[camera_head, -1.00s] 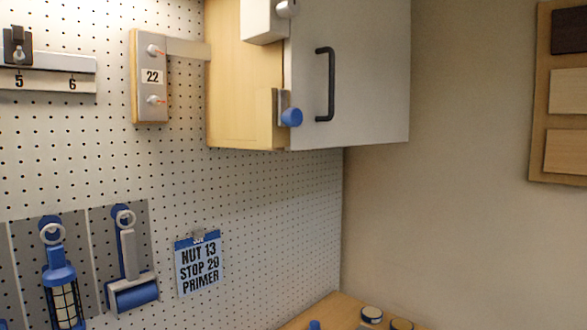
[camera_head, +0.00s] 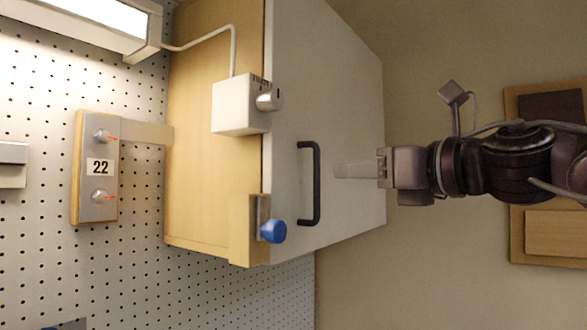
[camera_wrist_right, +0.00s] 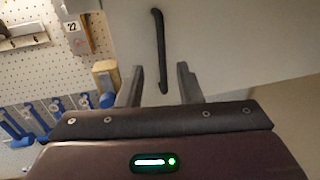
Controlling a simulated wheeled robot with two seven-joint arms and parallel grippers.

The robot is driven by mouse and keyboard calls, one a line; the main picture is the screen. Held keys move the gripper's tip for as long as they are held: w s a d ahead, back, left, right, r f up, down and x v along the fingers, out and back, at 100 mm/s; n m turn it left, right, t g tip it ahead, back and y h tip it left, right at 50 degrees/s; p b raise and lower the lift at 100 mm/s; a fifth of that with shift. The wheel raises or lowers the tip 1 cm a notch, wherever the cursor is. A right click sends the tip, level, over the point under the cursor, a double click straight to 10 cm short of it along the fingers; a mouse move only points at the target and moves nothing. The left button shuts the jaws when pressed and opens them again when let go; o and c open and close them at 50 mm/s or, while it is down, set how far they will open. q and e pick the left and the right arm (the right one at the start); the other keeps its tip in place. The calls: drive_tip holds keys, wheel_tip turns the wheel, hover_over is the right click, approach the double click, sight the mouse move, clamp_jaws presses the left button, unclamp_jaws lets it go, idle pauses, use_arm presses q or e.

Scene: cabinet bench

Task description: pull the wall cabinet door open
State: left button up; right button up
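The wall cabinet's pale grey door (camera_head: 340,110) lies flush against its wooden body (camera_head: 200,190) and looks shut. A black bar handle (camera_head: 316,185) stands upright near the door's left edge; it also shows in the right wrist view (camera_wrist_right: 160,40). My right gripper (camera_head: 338,171) comes in from the right, its fingertips just right of the handle with a small gap in the head view. In the right wrist view, the fingers (camera_wrist_right: 160,68) are apart and empty, with the handle's lower part seen between them. My left gripper is not in view.
A blue knob (camera_head: 273,231) on a wooden block sits at the door's lower left edge. A white box (camera_head: 240,106) with a silver knob is above it. A lamp (camera_head: 95,20) and panel "22" (camera_head: 97,167) are on the pegboard. A sample board (camera_head: 515,180) hangs at right.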

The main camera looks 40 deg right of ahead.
sight(318, 172)
drive_tip(key=w+p, duration=0.1)
drive_tip(key=w, duration=0.2)
drive_tip(key=w+p, duration=0.2)
drive_tip(key=w, duration=0.1)
drive_tip(key=shift+w+a+r+p, duration=0.1)
drive_tip(key=shift+w+a+p, duration=0.1)
drive_tip(key=shift+p, duration=0.1)
drive_tip(key=shift+w, duration=0.4)
drive_tip(key=shift+s, duration=0.1)
drive_tip(key=shift+c, duration=0.2)
clamp_jaws()
